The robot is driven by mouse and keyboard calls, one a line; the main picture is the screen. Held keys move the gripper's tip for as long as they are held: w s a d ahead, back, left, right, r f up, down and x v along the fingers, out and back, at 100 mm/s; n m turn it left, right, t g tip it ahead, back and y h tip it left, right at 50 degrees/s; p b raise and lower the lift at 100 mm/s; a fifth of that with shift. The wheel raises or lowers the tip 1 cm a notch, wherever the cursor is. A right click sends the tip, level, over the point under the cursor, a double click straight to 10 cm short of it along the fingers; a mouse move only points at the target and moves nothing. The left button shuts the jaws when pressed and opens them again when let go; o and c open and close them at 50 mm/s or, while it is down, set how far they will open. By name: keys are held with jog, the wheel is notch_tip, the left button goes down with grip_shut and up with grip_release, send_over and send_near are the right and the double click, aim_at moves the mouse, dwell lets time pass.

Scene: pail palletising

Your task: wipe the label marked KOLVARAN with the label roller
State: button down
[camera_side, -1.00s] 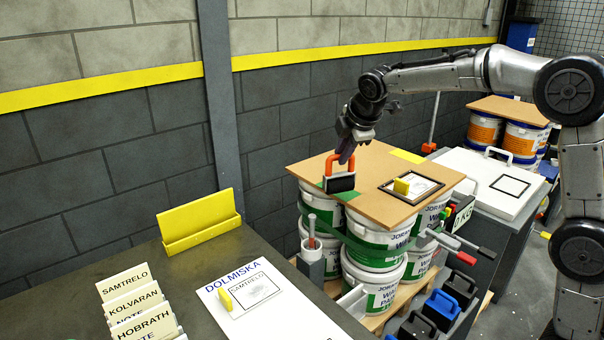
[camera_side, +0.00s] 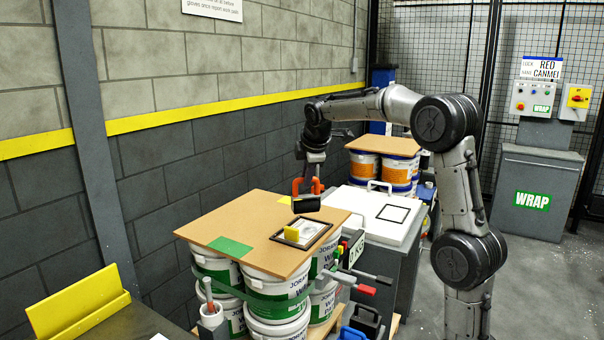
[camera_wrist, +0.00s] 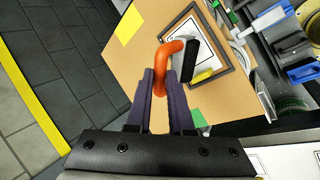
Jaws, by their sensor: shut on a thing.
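My gripper (camera_side: 310,178) is shut on the orange handle of the label roller (camera_side: 306,204), whose lower part is a black bar. In the wrist view the orange handle (camera_wrist: 160,62) is between the dark fingers, with the black bar to its right. The roller is held over the brown board (camera_side: 262,212), behind a dark-framed label (camera_side: 316,229); the exact gap cannot be told. In the wrist view the frame (camera_wrist: 222,30) is partly covered by the roller. The print on this label is too small to read, so I cannot tell whether it says KOLVARAN.
A yellow block (camera_side: 292,233) sits at the label frame's left side. A green square (camera_side: 230,247) marks the board, which rests on strapped pails (camera_side: 270,300). A white-topped bench (camera_side: 360,205) stands to the right. A yellow holder (camera_side: 80,305) is at lower left.

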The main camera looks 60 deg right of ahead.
aim_at(306, 198)
jog(key=shift+f, duration=2.65)
jog(key=shift+d+f, duration=0.45)
jog(key=shift+f, duration=0.25)
jog(key=shift+d, duration=3.55)
jog(key=shift+a+r, duration=0.1)
jog(key=shift+a, duration=3.75)
jog(key=shift+a+r, duration=0.25)
jog(key=shift+r, duration=3.75)
jog(key=shift+w+a+f+t+h, duration=0.15)
jog(key=shift+a+h, duration=0.3)
jog(key=shift+a, duration=0.2)
jog(key=shift+w+a+f+t+h, duration=0.1)
jog(key=shift+a+t+h, duration=0.05)
jog(key=shift+a+h, duration=0.4)
